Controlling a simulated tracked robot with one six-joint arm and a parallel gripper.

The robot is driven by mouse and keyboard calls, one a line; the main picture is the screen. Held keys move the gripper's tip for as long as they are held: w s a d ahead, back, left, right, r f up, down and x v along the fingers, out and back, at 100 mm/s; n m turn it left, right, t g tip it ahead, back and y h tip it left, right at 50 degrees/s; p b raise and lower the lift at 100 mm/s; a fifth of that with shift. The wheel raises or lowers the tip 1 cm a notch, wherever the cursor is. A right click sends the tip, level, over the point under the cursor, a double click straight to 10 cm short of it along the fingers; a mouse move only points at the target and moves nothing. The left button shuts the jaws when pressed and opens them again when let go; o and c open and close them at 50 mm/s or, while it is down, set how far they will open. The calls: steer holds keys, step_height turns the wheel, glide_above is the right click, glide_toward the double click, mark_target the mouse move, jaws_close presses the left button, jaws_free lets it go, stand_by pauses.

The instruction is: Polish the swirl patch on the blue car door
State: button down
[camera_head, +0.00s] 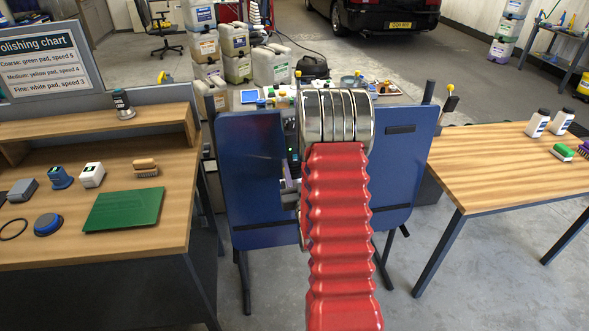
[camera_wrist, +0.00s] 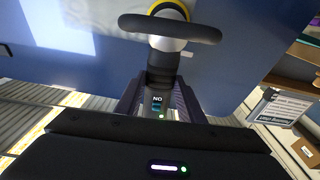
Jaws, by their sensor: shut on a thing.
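The blue car door (camera_head: 250,175) stands upright on a dark stand, its middle hidden behind my red arm. It also fills the back of the wrist view (camera_wrist: 235,75). My gripper (camera_wrist: 158,100) is shut on a polisher (camera_wrist: 165,45) with a black crossbar handle, a pale round head and a yellow rim at its far end. A small display between the fingers reads "NO". I cannot tell whether the pad touches the door. A bright pale area shows on the door at upper left in the wrist view; I cannot tell swirl patch from reflection.
The polishing chart (camera_head: 42,62) lists green pad speed 5, yellow speed 4, white speed 3. The left bench (camera_head: 60,255) holds a green mat (camera_head: 123,209), a brush (camera_head: 146,168) and small devices. The right table (camera_head: 490,165) holds bottles and brushes. Containers stand behind the door.

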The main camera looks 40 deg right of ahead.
steer(key=shift+w+a+r, duration=0.1)
steer(key=shift+w+a, duration=0.3)
steer(key=shift+a, duration=0.1)
steer(key=shift+w+a, duration=0.2)
steer(key=shift+a, duration=0.1)
steer(key=shift+w+a, duration=0.1)
steer(key=shift+a, duration=0.05)
stand_by(0.3)
steer(key=v, duration=0.8)
steer(key=shift+r, duration=0.8)
steer(key=shift+s, duration=0.2)
stand_by(0.5)
